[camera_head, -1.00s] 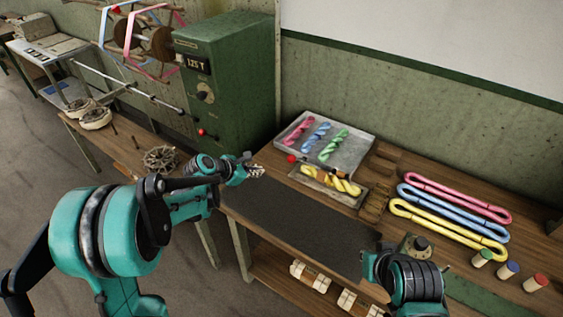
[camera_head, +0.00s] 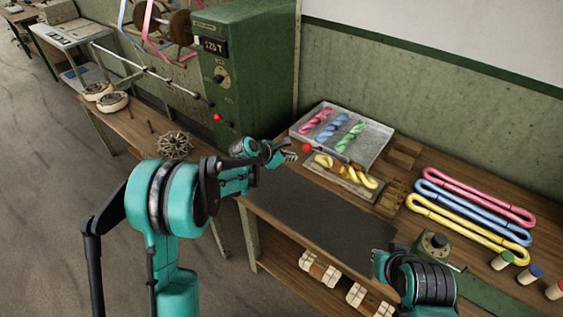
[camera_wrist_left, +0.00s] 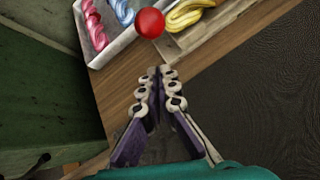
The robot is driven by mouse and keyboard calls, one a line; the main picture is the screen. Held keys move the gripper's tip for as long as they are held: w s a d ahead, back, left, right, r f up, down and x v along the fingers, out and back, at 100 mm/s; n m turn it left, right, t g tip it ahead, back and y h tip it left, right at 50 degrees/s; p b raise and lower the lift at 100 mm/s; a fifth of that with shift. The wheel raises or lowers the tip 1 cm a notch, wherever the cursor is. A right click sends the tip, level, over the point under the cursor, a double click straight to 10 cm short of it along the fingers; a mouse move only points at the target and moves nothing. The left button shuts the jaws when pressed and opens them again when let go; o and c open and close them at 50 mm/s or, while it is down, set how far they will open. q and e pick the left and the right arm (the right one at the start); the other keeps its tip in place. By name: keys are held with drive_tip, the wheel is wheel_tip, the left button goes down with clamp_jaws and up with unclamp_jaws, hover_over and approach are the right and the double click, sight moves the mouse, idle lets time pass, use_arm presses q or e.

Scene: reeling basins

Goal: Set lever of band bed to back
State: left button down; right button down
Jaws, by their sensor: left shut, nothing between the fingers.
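The band bed (camera_head: 345,183) is a shallow tray holding a twisted yellow skein (camera_head: 360,178). The red ball knob of its lever (camera_head: 307,148) stands at the bed's left end, near the larger tray. In the left wrist view the red knob (camera_wrist_left: 150,23) is just beyond my fingertips; its stem is hidden. My left gripper (camera_head: 291,156) is shut and empty, close to the knob, with a small gap in the wrist view (camera_wrist_left: 164,72). My right arm's end (camera_head: 382,264) shows at the bottom right; its fingers cannot be made out.
A grey tray (camera_head: 378,142) with pink, blue and green skeins lies behind the bed. A green cabinet (camera_head: 255,70) with another red knob (camera_head: 217,117) stands to the left. A dark mat (camera_head: 310,215) lies clear in front. Folded bands (camera_head: 475,205) lie right.

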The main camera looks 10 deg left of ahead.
use_arm(q)
drive_tip(key=shift+w+d+r, duration=0.25)
drive_tip(key=shift+d+r, duration=0.2)
drive_tip(key=shift+d, duration=0.05)
drive_tip(key=shift+w+d+r, duration=0.2)
drive_tip(key=shift+d+r, duration=0.2)
drive_tip(key=shift+d, duration=0.05)
use_arm(e)
drive_tip(key=shift+f, duration=0.25)
drive_tip(key=shift+s, duration=0.1)
